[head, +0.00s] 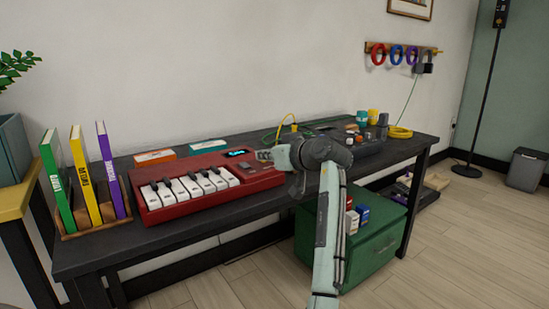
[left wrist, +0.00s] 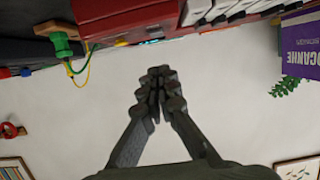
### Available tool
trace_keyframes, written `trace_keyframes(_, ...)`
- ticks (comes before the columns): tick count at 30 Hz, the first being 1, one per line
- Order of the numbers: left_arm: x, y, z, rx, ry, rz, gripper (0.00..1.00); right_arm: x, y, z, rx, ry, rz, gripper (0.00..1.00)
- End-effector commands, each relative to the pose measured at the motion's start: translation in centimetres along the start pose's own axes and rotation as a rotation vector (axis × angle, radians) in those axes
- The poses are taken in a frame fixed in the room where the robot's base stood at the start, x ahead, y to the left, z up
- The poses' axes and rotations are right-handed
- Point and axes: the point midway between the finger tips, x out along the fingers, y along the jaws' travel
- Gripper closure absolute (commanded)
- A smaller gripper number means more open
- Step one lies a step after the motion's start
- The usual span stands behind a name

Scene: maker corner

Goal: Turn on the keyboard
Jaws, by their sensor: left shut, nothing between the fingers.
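The red keyboard (head: 188,207) with white and black keys lies on the dark table. Its small display (head: 237,153) at the back right shows bright cyan marks. My left gripper (head: 264,155) is shut and empty, with its fingertips at the keyboard's right end, near the small controls (head: 247,167). I cannot tell from the head view whether they touch it. In the left wrist view the picture is upside down, with the red keyboard body (left wrist: 125,20) at the top and the closed fingertips (left wrist: 158,78) pointing toward it. My right gripper is not in view.
Books (head: 80,172) stand in a wooden holder at the table's left. Orange (head: 155,157) and teal (head: 207,146) boxes lie behind the keyboard. A yellow cable (head: 284,122), tape rolls and cups stand to the right. A green cabinet (head: 372,248) stands under the table.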

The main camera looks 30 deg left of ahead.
Motion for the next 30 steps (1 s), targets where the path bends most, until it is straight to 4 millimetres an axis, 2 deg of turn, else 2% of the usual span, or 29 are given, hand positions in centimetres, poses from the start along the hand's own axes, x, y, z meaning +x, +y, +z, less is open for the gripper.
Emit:
trace_keyframes(3,-2.0,0.1,0.4,0.0,0.0,0.003,1.0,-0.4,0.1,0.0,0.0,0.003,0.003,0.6)
trace_keyframes(9,-3.5,0.0,0.6,0.0,0.0,0.0,1.0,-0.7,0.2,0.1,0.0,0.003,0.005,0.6)
trace_keyframes(30,-3.6,0.0,0.6,0.0,0.0,0.0,1.0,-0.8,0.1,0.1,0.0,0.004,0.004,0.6)
